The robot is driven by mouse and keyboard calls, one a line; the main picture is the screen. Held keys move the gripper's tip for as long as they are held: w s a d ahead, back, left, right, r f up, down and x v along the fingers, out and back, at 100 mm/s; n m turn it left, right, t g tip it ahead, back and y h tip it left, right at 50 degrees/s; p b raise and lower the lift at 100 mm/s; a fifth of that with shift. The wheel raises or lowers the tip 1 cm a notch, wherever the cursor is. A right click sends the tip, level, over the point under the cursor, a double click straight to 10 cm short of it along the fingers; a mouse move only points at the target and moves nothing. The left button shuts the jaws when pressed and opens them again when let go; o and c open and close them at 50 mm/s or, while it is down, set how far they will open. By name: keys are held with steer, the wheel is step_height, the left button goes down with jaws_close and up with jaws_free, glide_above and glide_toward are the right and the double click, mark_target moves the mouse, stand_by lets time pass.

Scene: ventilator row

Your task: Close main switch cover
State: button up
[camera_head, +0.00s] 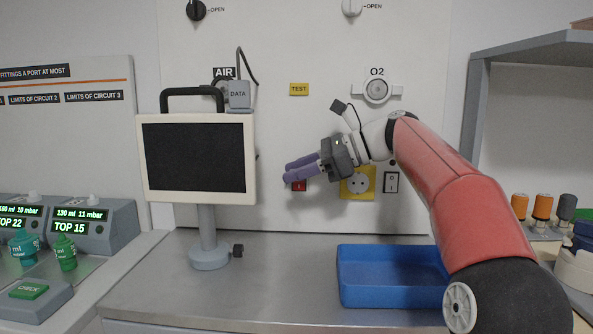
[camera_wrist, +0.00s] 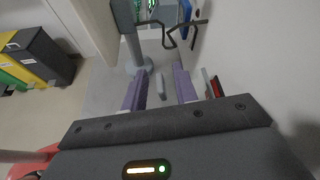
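A small red switch (camera_head: 299,185) is on the white wall panel, just below my fingers in the head view. In the wrist view a red part (camera_wrist: 216,87) shows to the right of my fingers, with a pale plate beside it. I cannot tell whether that plate is the cover or how far it stands open. My gripper (camera_head: 301,167) has purple fingers pointing left along the panel. In the wrist view my gripper (camera_wrist: 159,90) is open, with a clear gap between the fingers. A small pale piece shows in that gap, apparently beyond the fingertips; I cannot tell what it is.
A monitor (camera_head: 196,158) on a stand is left of my gripper. A yellow socket plate (camera_head: 358,182) and a rocker switch (camera_head: 391,182) are on the panel to the right. A blue tray (camera_head: 392,275) is on the bench below. The bench between stand and tray is clear.

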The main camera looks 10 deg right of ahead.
steer(key=shift+a, duration=0.2)
jaws_close()
